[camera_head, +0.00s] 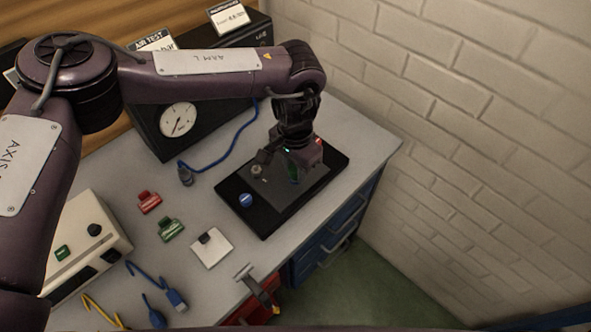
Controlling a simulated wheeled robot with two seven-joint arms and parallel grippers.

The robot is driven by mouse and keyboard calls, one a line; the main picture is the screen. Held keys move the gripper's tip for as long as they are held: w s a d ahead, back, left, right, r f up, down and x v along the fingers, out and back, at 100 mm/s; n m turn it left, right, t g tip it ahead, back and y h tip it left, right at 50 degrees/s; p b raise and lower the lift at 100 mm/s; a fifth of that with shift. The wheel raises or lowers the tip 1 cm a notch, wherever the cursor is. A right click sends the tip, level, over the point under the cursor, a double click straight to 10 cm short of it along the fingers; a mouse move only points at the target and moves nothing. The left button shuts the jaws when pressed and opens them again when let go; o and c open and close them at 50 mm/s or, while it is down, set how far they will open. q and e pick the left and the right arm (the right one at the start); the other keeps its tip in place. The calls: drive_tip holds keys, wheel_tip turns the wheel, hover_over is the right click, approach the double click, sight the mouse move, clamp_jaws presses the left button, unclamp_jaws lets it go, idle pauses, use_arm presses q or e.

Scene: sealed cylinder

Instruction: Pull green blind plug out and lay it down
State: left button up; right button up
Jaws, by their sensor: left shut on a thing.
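My left gripper (290,172) reaches down over a dark block on a black base plate (262,222) at the right part of the bench. It is shut on the green blind plug (293,175), of which only a small green patch shows between the fingers. The fingers hide most of the plug, and I cannot tell whether it is still seated in the block or just clear of it. A round blue cap (246,200) sits at the plate's left side, and a small pale round part (257,169) is left of the gripper. My right gripper is not in view.
Red (149,201) and green (171,229) small parts and a white square plate (211,248) lie left of the base plate. Blue cables lie at the front. A black gauge box (178,121) stands behind, a brick wall (480,120) at the right.

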sight(295, 168)
use_arm(q)
clamp_jaws()
drive_tip(key=shift+r, duration=0.15)
drive_tip(key=shift+r+p, duration=1.1)
drive_tip(key=shift+r, duration=0.2)
drive_tip(key=shift+r+p, duration=1.1)
drive_tip(key=shift+r, duration=0.5)
